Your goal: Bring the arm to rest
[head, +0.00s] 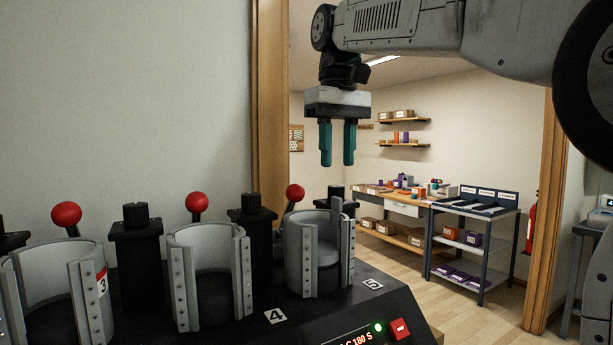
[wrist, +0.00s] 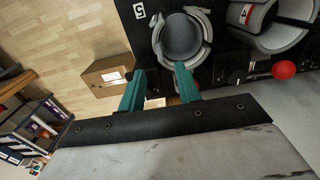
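My gripper (head: 337,160) hangs with its fingers pointing down, in the air above and a little right of the press marked 5 (head: 304,255). Its two teal fingers are apart with nothing held between them. The wrist view also shows the spread fingers (wrist: 160,80), with press 5 (wrist: 160,40) beyond them. My gripper touches nothing that I can see.
Red-knobbed levers (head: 197,202) and black posts (head: 136,250) rise behind the presses. A green light and red switch (head: 399,329) sit on the machine front. A cardboard box (wrist: 110,75) is near the machine. A doorway opens onto a workbench (head: 403,208) and shelf cart (head: 486,206).

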